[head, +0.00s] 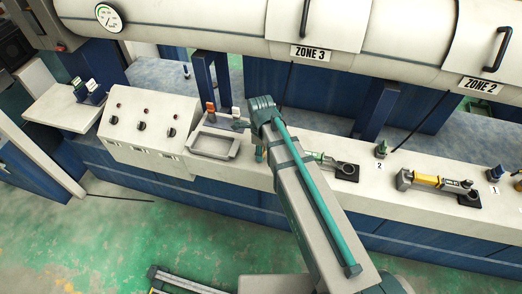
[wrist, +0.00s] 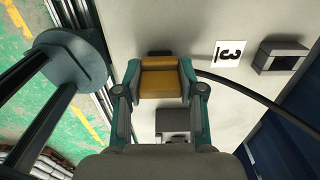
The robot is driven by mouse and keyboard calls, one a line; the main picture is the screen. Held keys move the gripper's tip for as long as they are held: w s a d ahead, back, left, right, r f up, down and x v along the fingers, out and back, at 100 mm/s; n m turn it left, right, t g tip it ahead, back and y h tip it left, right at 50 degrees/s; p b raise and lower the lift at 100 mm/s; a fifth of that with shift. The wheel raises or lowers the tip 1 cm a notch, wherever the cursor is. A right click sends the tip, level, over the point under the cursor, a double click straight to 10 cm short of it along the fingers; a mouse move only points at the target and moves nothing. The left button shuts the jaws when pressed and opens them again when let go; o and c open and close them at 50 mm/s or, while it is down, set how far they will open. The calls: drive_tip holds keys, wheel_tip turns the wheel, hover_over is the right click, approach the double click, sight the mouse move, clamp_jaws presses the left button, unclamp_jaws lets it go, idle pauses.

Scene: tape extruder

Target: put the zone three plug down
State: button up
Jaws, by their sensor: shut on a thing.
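The zone three plug (wrist: 162,77) shows in the wrist view as a yellow-brown block with dark ends, and a black cable runs off to the right near it. My gripper (wrist: 160,88) is shut on the plug, with a teal finger on each side. A white label marked 3 (wrist: 229,54) lies on the light bench top to the right of the plug. A dark, square, hollow socket (wrist: 284,56) stands beyond the label. In the head view my arm hides the plug and most of the gripper. I cannot tell whether the plug touches the bench.
A grey block (wrist: 173,121) stands close to the gripper. In the head view a grey tray (head: 214,144) lies left of my arm, and tools with black holders (head: 346,171) lie right. The barrel (head: 245,22) overhangs the bench.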

drive_tip(key=o, duration=1)
drive_tip(key=shift+c, duration=0.2)
wheel_tip(320, 180, up, 12)
drive_tip(key=b, duration=0.2)
drive_tip(key=shift+r, duration=0.15)
